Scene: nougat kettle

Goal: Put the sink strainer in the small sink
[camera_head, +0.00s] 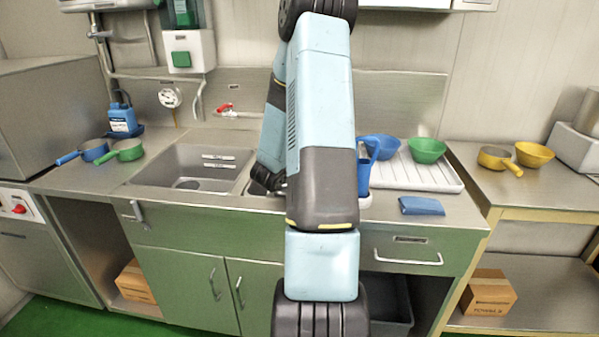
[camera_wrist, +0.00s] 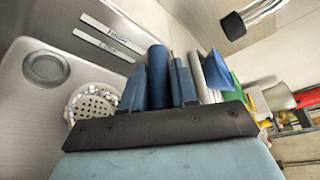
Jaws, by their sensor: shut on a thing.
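The sink strainer (camera_wrist: 92,103) is a pale, round piece with holes. In the wrist view it is close beside the fingers, partly hidden by the dark front of my gripper. In the head view my gripper (camera_head: 265,180) is low over the counter, just right of the large sink (camera_head: 165,165), mostly behind my arm. The small sink (camera_head: 252,188) is in that area, largely covered by my arm. The large sink's round drain (camera_wrist: 47,68) shows in the wrist view.
A red-handled tap (camera_head: 226,108) stands behind the sinks. A white drainer (camera_head: 440,175) at right holds a blue bowl (camera_head: 383,147) and a green bowl (camera_head: 427,150). A blue jug (camera_head: 365,175) and blue cloth (camera_head: 421,206) are nearby. Blue and green pans stand at left.

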